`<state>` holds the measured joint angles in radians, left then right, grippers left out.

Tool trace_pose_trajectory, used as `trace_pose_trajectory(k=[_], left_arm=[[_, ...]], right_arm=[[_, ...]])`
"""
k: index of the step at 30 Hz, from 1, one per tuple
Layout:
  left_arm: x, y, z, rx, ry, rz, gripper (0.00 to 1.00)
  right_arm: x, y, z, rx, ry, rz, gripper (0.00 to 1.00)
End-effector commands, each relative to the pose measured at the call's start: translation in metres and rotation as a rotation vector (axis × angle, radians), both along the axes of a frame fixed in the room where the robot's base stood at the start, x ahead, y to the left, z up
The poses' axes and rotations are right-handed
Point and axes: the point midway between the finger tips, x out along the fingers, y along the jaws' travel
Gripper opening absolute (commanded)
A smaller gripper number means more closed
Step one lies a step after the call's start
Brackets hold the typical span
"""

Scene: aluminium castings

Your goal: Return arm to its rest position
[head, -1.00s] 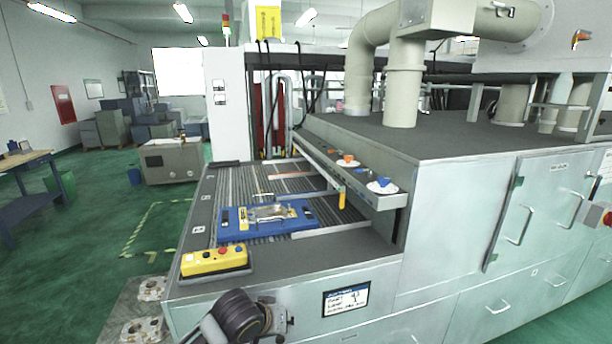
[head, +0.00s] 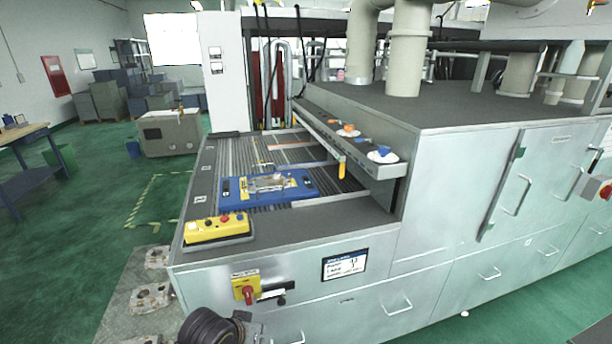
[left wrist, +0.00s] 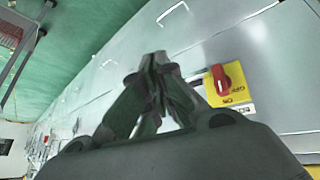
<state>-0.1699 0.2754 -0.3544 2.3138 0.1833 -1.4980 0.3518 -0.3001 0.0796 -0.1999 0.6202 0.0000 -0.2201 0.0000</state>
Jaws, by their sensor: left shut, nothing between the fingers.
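My left arm (head: 212,328) shows only at the bottom edge of the head view, low in front of the machine's front panel. Its dark wrist is visible, and its fingers are hard to make out there. In the left wrist view my left gripper (left wrist: 158,65) has its fingertips together with nothing between them. A red rotary switch on a yellow plate (left wrist: 226,85) is to the right of the fingers, apart from them. The same switch (head: 246,288) is above the wrist in the head view. My right arm is not in view.
A blue fixture (head: 225,198) holding a metal casting (head: 271,183) lies on the roller conveyor. A yellow button box (head: 216,229) sits at the conveyor's near corner. More castings (head: 150,298) lie on a floor mat at left. Green floor is open beyond.

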Motion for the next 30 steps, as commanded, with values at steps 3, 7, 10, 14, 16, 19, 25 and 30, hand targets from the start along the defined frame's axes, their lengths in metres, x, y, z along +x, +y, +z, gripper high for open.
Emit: trace_pose_trajectory(k=[3, 7, 10, 14, 16, 19, 25, 30], left_arm=[[-0.016, 0.013, -0.009, 0.024, 0.023, 0.003, 0.00], [-0.033, 0.029, -0.018, 0.056, 0.046, 0.005, 0.00], [-0.047, 0.042, -0.024, 0.081, 0.066, 0.007, 0.00], [-0.066, 0.059, -0.033, 0.119, 0.096, 0.008, 0.00], [-0.074, 0.066, -0.036, 0.135, 0.110, 0.008, 0.00], [-0.084, 0.075, -0.040, 0.155, 0.126, 0.008, 0.00], [-0.100, 0.089, -0.045, 0.185, 0.154, 0.009, 0.00], [-0.112, 0.099, -0.048, 0.208, 0.173, 0.008, 0.00]], right_arm=[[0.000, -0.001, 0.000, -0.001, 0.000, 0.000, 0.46], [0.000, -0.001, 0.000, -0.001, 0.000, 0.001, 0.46], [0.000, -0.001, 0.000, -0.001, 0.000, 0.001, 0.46], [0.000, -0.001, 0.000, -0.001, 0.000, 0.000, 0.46], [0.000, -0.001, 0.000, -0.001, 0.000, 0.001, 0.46], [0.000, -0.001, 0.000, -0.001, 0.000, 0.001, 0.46], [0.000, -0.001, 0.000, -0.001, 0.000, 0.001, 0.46], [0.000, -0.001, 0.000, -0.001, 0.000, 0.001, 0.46]])
